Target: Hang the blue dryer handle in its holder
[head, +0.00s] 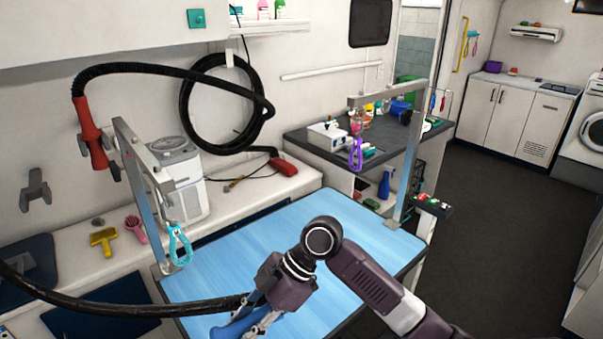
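The blue dryer handle (236,328) is at the bottom of the head view, over the blue table, with its black hose (140,307) running off to the left. My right gripper (257,312) comes in from the lower right and is shut on the blue handle; its fingertips are partly hidden. An empty dark grey forked holder (36,187) is on the white wall at the far left, well away from the gripper. A red dryer handle (92,140) hangs on the wall to the right of that holder. My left gripper is not in view.
The blue grooming table (290,225) has grey posts (140,190) with a cyan loop (180,245) and a purple loop (356,154). A yellow tool (103,240), a pink brush (135,228) and a white machine (175,180) are on the left counter. Open floor lies right.

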